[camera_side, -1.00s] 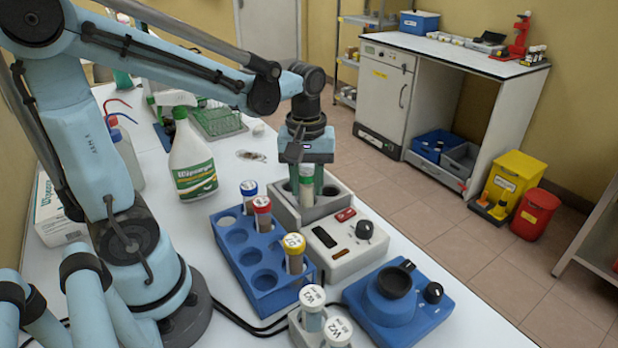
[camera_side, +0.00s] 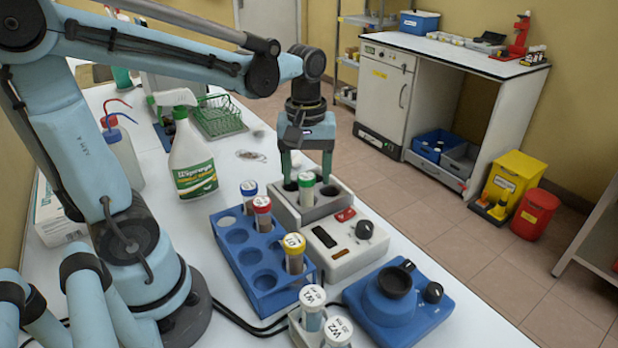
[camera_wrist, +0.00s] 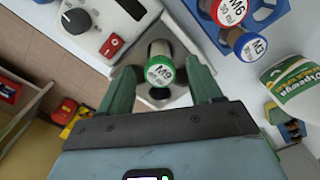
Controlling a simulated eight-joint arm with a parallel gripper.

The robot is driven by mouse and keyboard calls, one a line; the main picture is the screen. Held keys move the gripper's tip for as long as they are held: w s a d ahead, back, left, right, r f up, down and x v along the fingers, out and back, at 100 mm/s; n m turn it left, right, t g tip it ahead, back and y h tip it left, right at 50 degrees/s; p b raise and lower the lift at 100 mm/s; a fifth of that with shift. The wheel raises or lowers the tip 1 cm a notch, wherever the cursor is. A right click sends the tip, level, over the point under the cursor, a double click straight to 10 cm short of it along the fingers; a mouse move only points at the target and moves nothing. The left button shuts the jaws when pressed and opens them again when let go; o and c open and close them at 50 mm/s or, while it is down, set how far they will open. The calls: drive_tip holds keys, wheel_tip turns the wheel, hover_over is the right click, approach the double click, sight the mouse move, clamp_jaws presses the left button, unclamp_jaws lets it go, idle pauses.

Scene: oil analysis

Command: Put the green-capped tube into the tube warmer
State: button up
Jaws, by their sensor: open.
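The green-capped tube (camera_side: 307,184) stands upright in a hole of the tube warmer's grey block (camera_side: 318,210). The warmer's white control part (camera_side: 340,255) has a red switch and a dark knob. My gripper (camera_side: 308,176) is open above the block, with one finger on each side of the tube and a gap to it. In the wrist view, the tube's green cap (camera_wrist: 160,72), marked M9, shows between the spread fingers (camera_wrist: 160,88). The lower part of the tube is hidden inside the block.
A blue rack (camera_side: 262,270) with blue-, red- and yellow-capped tubes stands in front left of the warmer. A blue device (camera_side: 398,308) and a small holder with white-capped tubes (camera_side: 312,300) are nearer. A spray bottle (camera_side: 192,160) stands behind left.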

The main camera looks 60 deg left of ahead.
wheel_tip(320, 180, up, 9)
drive_tip(key=shift+r, duration=0.2)
idle(0.3)
wheel_tip(320, 180, down, 12)
drive_tip(key=shift+f, duration=0.1)
drive_tip(key=shift+r, duration=0.2)
idle(0.8)
